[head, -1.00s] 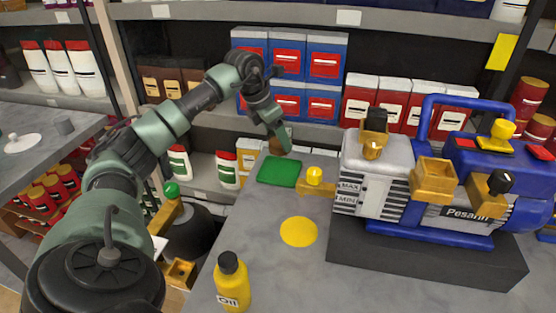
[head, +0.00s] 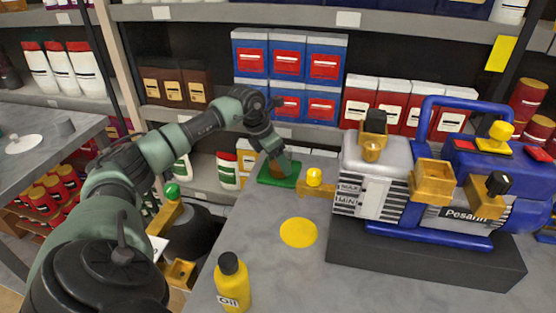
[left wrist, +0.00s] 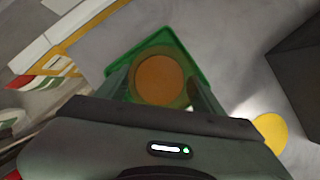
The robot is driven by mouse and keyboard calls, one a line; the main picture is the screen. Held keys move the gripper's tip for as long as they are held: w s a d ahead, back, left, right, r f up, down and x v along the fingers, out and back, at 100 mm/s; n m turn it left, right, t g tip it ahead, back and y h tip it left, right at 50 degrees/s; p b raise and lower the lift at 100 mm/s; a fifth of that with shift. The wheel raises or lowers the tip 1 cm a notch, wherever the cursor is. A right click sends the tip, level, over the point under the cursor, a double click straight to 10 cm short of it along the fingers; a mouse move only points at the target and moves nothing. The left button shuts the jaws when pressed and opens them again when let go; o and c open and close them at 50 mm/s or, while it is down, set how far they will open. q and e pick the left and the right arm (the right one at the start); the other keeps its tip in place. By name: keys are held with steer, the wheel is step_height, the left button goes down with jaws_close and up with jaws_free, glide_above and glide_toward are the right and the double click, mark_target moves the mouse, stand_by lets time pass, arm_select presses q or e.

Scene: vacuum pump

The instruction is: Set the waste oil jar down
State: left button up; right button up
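The waste oil jar shows as a brown body (head: 275,171) at the green tray (head: 264,179) in the head view. In the left wrist view, the jar's round orange-brown top (left wrist: 159,80) lies inside the outline of the green tray (left wrist: 177,40). My left gripper (head: 280,166) reaches down over the tray. Its two fingers (left wrist: 160,82) flank the jar closely on both sides and appear closed on it. The jar looks upright, at or just above the tray; its underside contact is hidden. My right gripper is in neither view.
A yellow disc (head: 298,232) lies on the grey bench. A yellow oil bottle (head: 232,285) stands at the front. Stocked shelves are behind.

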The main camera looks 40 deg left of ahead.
arm_select(q)
steer(key=shift+o, duration=0.5)
steer(key=shift+r, duration=0.2)
steer(key=b+v, duration=0.1)
steer(key=v, duration=1)
steer(key=shift+s+r, duration=0.25)
steer(key=shift+r, duration=0.1)
steer(key=shift+a, duration=0.1)
